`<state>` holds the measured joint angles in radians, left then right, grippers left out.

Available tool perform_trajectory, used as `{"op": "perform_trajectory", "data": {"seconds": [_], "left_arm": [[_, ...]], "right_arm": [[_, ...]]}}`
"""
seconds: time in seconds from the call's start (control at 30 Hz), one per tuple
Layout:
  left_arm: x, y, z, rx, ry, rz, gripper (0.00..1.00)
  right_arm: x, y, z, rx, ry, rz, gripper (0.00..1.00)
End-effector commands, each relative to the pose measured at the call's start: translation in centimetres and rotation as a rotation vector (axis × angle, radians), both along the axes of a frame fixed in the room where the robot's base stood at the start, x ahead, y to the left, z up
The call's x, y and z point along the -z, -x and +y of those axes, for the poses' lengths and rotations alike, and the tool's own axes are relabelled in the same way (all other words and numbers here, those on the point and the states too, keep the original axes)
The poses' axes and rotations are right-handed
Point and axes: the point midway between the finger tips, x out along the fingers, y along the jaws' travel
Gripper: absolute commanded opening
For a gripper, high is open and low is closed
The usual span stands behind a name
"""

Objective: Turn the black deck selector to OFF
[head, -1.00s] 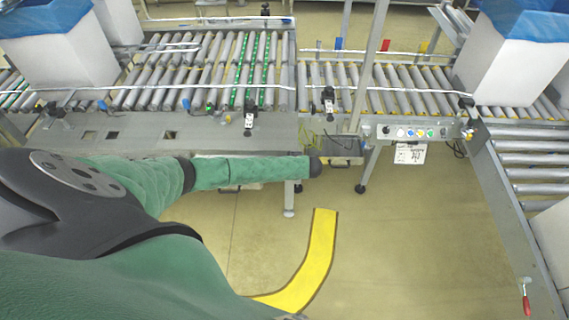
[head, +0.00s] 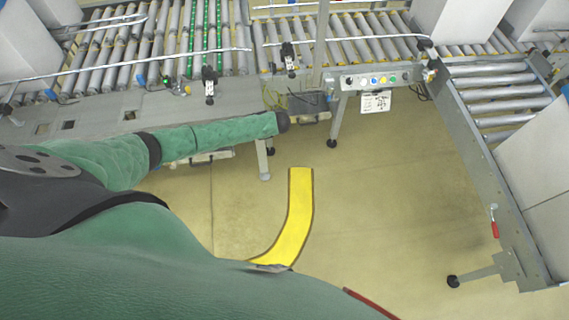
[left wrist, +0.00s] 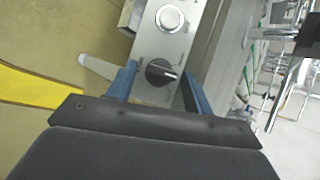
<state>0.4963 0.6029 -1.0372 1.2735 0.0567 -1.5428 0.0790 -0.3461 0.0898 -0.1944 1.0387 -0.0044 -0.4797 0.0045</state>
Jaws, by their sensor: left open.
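The black deck selector (left wrist: 160,72) is a round dark knob on a grey metal panel (left wrist: 150,95) in the left wrist view. A pale pointer mark on it points to the picture's right; the labels around it are too small to read. My left gripper (left wrist: 158,76) is open, its two blue fingers on either side of the knob, with visible gaps; I cannot tell how far in front of it they are. In the head view the selector (head: 349,82) is at the left end of the button row. My right gripper is not in view.
A white round button (left wrist: 170,18) is beside the selector. Blue, yellow and green buttons continue the row on the control panel (head: 405,76). A white label sheet (head: 376,101) hangs below. Roller conveyors (head: 370,48) run behind; the floor with a yellow stripe (head: 294,215) is clear.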

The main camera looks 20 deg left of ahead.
Motion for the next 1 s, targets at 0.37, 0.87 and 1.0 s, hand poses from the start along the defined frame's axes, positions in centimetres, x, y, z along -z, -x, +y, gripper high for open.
{"op": "perform_trajectory", "data": {"seconds": [0.37, 0.87, 1.0], "left_arm": [[0.0, -0.2, 1.0, -0.335, 0.243, -0.154, 0.56], [-4.7, 0.0, -1.7, -0.494, 0.368, -0.226, 0.56], [-6.7, 0.1, -2.8, -0.493, 0.369, -0.226, 0.56]], "right_arm": [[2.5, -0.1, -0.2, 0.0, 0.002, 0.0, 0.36], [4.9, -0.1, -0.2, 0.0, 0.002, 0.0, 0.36], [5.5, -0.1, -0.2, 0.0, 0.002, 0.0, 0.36]]}}
